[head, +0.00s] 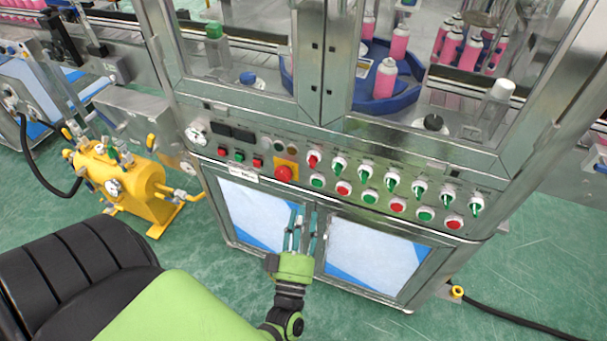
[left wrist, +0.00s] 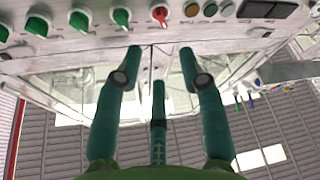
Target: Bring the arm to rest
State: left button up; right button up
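My left gripper (head: 303,214) is in front of the lower doors of the machine cabinet, below the control panel (head: 330,180). Its teal fingers point up toward the panel. In the left wrist view the fingers of the left gripper (left wrist: 160,52) stand apart with nothing between them, so it is open and empty. Whether the fingertips touch the cabinet cannot be told. My right gripper is not in view.
The panel carries a red emergency button (head: 284,174) and several switches, including a red-handled one (head: 313,161). Pink cans (head: 385,78) stand on a blue turntable (head: 362,94) behind glass. A yellow pump unit (head: 120,182) stands left on the green floor (head: 215,275).

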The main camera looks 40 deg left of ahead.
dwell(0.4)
pick_arm(q)
jog(key=s+d+f+m+g+h, duration=0.3)
jog(key=f, duration=0.7)
jog(key=s+d+f+m+g+h, duration=0.2)
jog(key=d+f+m+g+h, duration=0.15)
jog(key=f, duration=0.55)
jog(key=s+d+f+m+g+h, duration=0.2)
jog(key=s+f+m+h, duration=0.15)
jog(key=f, duration=0.65)
jog(key=s+a+f+m+g, duration=0.2)
jog(key=s+f+g, duration=0.3)
jog(key=s, duration=0.6)
jog(key=s+a+f+m+g, duration=0.2)
jog(key=s+a+f+g, duration=0.2)
jog(key=s+f, duration=0.4)
jog(key=s+g, duration=0.1)
jog(key=s, duration=0.2)
jog(key=shift+s, duration=0.15)
